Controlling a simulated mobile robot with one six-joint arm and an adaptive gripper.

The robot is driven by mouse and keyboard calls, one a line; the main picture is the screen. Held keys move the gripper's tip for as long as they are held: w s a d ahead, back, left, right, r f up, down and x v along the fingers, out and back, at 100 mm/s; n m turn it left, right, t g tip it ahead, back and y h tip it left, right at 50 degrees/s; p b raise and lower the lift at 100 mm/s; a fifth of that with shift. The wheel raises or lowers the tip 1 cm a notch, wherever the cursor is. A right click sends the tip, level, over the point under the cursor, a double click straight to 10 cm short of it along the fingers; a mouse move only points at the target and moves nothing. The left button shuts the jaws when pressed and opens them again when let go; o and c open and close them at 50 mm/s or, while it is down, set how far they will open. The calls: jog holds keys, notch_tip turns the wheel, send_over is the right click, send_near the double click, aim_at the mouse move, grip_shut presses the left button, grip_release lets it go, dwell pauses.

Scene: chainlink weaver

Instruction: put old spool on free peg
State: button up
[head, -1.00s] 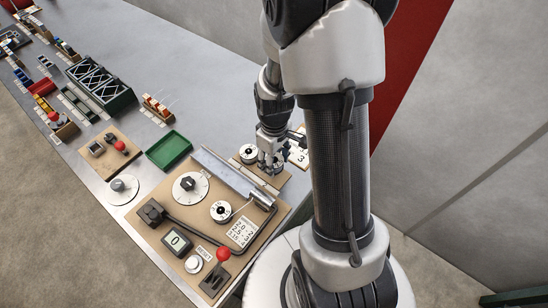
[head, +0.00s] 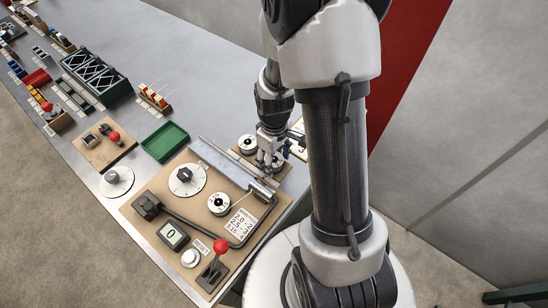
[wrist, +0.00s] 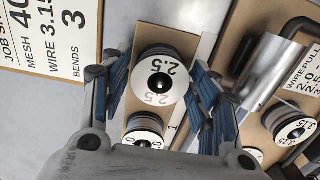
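A black spool with a white face marked 2.5 (wrist: 158,78) sits between the blue finger pads of my gripper (wrist: 160,85) in the wrist view. A peg under the 2.5 spool cannot be seen. Another spool (head: 218,203) is on the machine board.
The machine board (head: 150,190) beside the rack carries a dial (head: 185,175), a bent bar, a counter (head: 172,235) and a red-knobbed lever (head: 220,246). A printed job sheet (wrist: 50,30) lies beyond the rack. A green tray (head: 165,140) is farther left.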

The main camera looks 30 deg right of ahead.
jog(key=shift+o, duration=1.1)
jog(key=shift+r, duration=0.1)
notch_tip(320, 180, up, 12)
